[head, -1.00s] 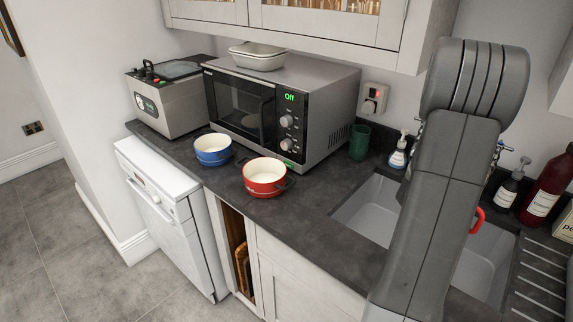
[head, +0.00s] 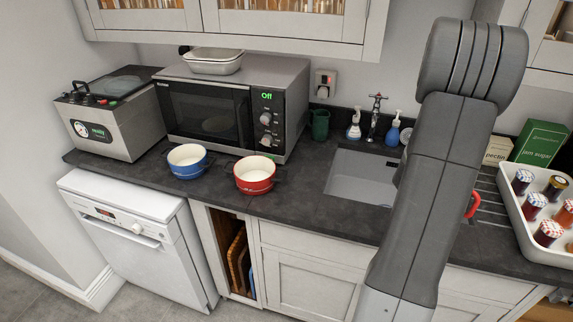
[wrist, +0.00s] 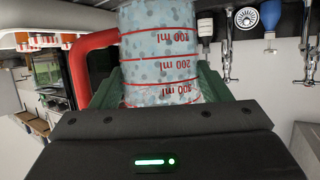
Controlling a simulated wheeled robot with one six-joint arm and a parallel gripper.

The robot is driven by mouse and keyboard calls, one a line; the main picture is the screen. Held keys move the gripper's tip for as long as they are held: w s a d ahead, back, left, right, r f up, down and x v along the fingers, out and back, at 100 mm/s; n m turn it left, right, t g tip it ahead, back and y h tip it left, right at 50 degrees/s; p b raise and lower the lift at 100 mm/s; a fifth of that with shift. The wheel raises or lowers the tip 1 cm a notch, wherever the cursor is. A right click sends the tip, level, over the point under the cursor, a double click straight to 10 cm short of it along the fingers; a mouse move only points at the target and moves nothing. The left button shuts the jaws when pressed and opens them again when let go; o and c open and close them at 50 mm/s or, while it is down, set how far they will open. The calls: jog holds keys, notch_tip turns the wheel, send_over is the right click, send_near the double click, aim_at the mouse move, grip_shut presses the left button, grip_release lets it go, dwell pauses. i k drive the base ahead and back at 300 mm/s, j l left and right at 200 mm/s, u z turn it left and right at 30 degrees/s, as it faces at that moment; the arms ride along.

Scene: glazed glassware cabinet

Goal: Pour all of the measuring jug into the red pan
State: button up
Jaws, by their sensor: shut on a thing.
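The measuring jug (wrist: 160,45) shows in the wrist view as a clear cylinder with red ml marks and a red handle (wrist: 80,70). Pale bluish, speckled contents show through its wall. My gripper (wrist: 162,84) is shut on the jug, with a green finger on each side. In the head view my arm hides the jug except for a bit of red handle (head: 473,205) over the right of the sink. The red pan (head: 255,176), cream inside and empty-looking, stands on the dark counter in front of the microwave, well left of my arm.
A blue pan (head: 187,161) stands just left of the red one. Behind are the microwave (head: 232,105) and a green cup (head: 319,124). The sink (head: 360,178) with its tap (head: 375,118) lies between pan and arm. A white tray (head: 517,208) of jars stands right.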

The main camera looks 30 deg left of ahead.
aim_at(254, 175)
jog(key=k+j+z, duration=0.3)
jog(key=j, duration=0.3)
jog(key=k+j+z, duration=0.15)
jog(key=j+z, duration=0.2)
jog(key=j, duration=0.25)
jog(key=k+j+z, duration=0.3)
jog(key=j, duration=0.15)
jog(key=k+j+z, duration=0.55)
jog(key=j, duration=0.2)
jog(key=j+z, duration=0.15)
jog(key=j, duration=0.25)
jog(key=k+j+z, duration=0.2)
jog(key=j, duration=0.15)
jog(key=i, duration=0.05)
